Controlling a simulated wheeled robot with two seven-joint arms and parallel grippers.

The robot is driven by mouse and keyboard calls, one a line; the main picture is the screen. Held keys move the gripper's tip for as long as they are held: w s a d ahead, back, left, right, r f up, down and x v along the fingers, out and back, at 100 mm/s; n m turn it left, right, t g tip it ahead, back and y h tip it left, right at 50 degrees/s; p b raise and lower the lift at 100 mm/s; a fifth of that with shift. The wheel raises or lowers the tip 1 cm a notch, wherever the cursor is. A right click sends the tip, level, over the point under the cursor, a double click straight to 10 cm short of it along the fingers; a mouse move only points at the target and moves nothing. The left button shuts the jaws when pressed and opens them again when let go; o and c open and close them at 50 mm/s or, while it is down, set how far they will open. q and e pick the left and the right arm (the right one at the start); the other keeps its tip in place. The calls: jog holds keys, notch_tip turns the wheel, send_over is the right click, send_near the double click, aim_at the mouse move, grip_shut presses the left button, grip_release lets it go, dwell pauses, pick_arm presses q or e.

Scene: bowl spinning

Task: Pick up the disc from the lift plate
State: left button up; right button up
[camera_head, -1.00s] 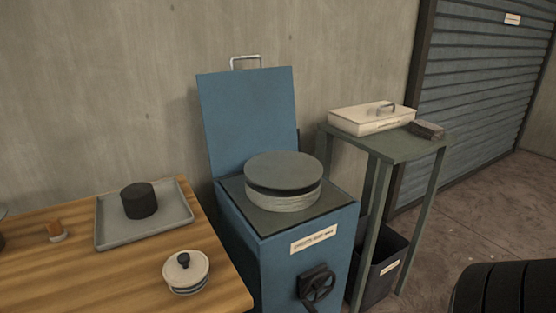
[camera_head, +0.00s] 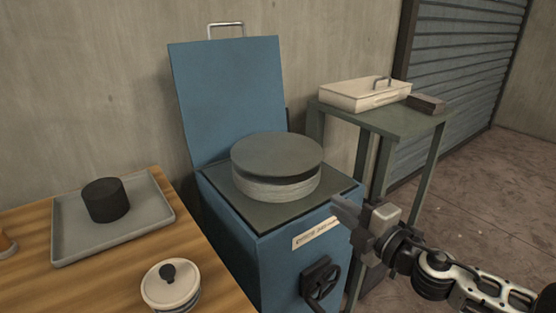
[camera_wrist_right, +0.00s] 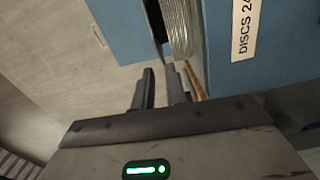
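The grey top disc (camera_head: 277,153) lies flat on a stack of lighter discs (camera_head: 277,190) on the open blue box (camera_head: 290,262). A dark gap shows between the top disc and the stack. I cannot make out the lift plate apart from the stack. My right gripper (camera_head: 343,208) is to the right of the stack, over the box's right front edge, apart from the discs. In the right wrist view its two fingers (camera_wrist_right: 162,80) stand apart with nothing between them, and the ribbed stack edge (camera_wrist_right: 178,28) is beyond them. My left gripper is not in view.
The box's raised lid (camera_head: 228,98) stands behind the stack. A green stand (camera_head: 385,122) at the right holds a cream case (camera_head: 364,95) and a dark block (camera_head: 427,104). A wooden table (camera_head: 110,280) with a tray (camera_head: 75,245) is at the left.

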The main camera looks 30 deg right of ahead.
jog(key=w+r+n, duration=0.1)
jog(key=w, duration=0.1)
send_near(290, 170)
jog(key=w, duration=0.4)
jog(key=shift+w+a+f+p, duration=0.15)
jog(key=shift+w+p, duration=0.25)
jog(key=shift+w, duration=1.05)
jog(key=shift+w+a+f+p, duration=0.15)
jog(key=shift+w+p, duration=0.25)
jog(key=shift+w, duration=1.1)
jog(key=shift+r, duration=0.1)
grip_shut()
jog(key=shift+r, duration=0.2)
